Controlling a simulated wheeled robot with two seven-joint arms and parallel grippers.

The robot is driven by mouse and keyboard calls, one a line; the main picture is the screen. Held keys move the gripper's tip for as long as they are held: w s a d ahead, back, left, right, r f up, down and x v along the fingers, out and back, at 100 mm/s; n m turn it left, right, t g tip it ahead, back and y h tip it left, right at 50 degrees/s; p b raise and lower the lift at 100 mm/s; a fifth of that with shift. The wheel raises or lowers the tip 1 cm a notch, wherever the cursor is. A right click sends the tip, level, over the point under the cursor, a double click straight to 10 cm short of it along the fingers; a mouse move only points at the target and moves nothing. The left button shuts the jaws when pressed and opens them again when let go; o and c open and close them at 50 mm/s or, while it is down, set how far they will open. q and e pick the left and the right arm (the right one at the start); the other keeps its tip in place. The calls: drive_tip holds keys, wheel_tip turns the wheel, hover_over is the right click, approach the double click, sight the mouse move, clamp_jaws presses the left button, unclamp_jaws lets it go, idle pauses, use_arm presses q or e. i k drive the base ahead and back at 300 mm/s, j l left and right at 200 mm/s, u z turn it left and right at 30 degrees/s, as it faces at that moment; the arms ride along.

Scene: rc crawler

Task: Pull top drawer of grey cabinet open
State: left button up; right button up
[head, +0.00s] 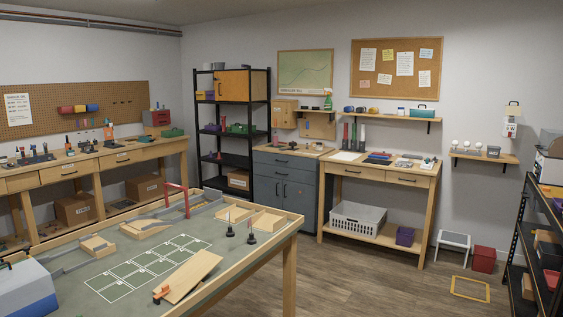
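The grey cabinet (285,195) stands against the back wall, between the black shelf and a wooden workbench. Its top drawer (284,164) is a wide front below the wooden top and looks shut. Two doors with dark upright handles sit under the drawer. The drawer's own handle is too small to make out clearly. The cabinet is well away from me, beyond the near table. Neither of my grippers shows in the head view.
A large table (290,221) with a raised wooden rim, ramps and a red gate fills the lower left. A workbench (385,168) adjoins the cabinet on the right. A yellow frame (470,297) lies on the floor. Open floor (365,285) lies right of the table.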

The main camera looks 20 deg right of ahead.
sight(297, 162)
drive_tip(key=i+l+z, duration=0.3)
drive_tip(key=z, duration=0.15)
drive_tip(key=i+l+z, duration=0.15)
drive_tip(key=i+z, duration=0.3)
drive_tip(key=i+l+z, duration=0.2)
drive_tip(key=i+z, duration=0.7)
drive_tip(key=i, duration=0.15)
drive_tip(key=i+l, duration=0.1)
drive_tip(key=i, duration=1.05)
drive_tip(key=i+u, duration=0.1)
drive_tip(key=i, duration=1.05)
drive_tip(key=i+j+u, duration=0.2)
drive_tip(key=i+u, duration=0.2)
drive_tip(key=i, duration=0.15)
drive_tip(key=i+u, duration=0.4)
drive_tip(key=i, duration=0.15)
drive_tip(key=i+l+u, duration=0.2)
drive_tip(key=i+u, duration=0.15)
drive_tip(key=i, duration=0.2)
drive_tip(key=i+l+u, duration=0.4)
drive_tip(key=i, duration=0.15)
drive_tip(key=i+j+u, duration=0.15)
drive_tip(key=i+u, duration=0.75)
drive_tip(key=i+l+u, duration=0.3)
drive_tip(key=i+u, duration=0.15)
drive_tip(key=i, duration=0.1)
